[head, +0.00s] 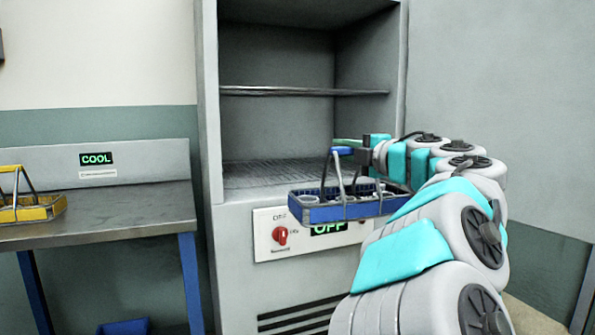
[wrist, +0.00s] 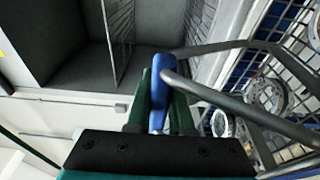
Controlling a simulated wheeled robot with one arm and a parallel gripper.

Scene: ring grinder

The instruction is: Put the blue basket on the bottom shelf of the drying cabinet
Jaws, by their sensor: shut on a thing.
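The blue basket (head: 345,209) hangs from its handle, with several ring-shaped parts inside. My gripper (head: 342,148) is shut on the basket's blue handle grip, which also shows between the green fingers in the wrist view (wrist: 161,95). The basket is in front of the drying cabinet (head: 211,120), close to the level of its bottom shelf (head: 270,174) and overlapping the control panel in the head view. The bottom shelf is a grated surface and looks empty where visible. My arm and the basket hide its right part.
A middle shelf (head: 290,91) crosses the cabinet above the bottom opening. A control panel with a red knob (head: 280,236) and an OFF display is below. At left, a bench (head: 110,215) with a COOL sign (head: 96,159) holds a yellow basket (head: 35,210).

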